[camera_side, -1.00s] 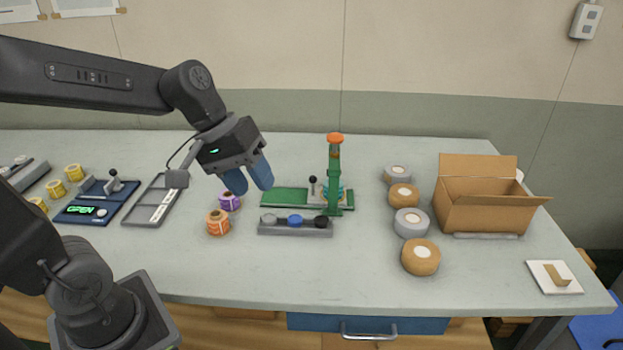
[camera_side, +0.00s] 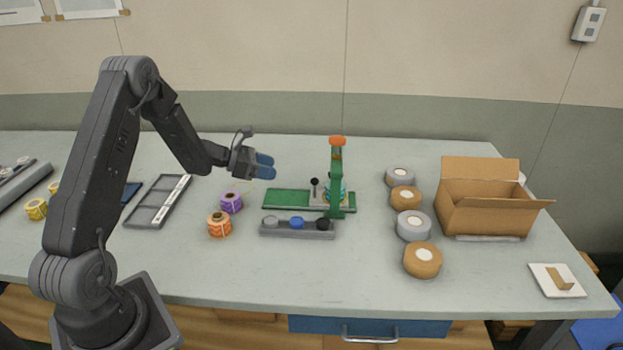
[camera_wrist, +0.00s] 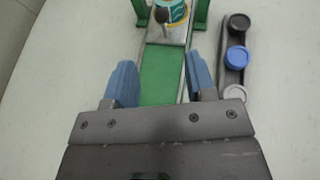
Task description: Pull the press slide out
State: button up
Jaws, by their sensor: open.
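The green press (camera_side: 336,178) stands mid-table, an upright frame with an orange knob on top. Its green base track (camera_side: 287,199) runs out to the left. The press slide (camera_side: 318,196), a pale plate with a small dark-knobbed handle (camera_side: 314,182), sits at the press end of the track. In the wrist view the slide (camera_wrist: 168,33) is at the top with a teal-banded roll (camera_wrist: 172,10) on it. My gripper (camera_side: 265,166) is left of the press, above the track's left end. In the wrist view its blue fingers (camera_wrist: 162,82) are open and empty, either side of the track.
A grey holder with grey, blue and black caps (camera_side: 297,228) lies in front of the track. Purple (camera_side: 231,202) and orange (camera_side: 220,225) rolls stand to the left. Tape rolls (camera_side: 413,225) and an open cardboard box (camera_side: 485,208) are to the right.

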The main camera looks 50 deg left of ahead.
aim_at(314, 179)
jog(key=x, duration=1.3)
jog(key=shift+w+d+f, duration=0.2)
grip_shut()
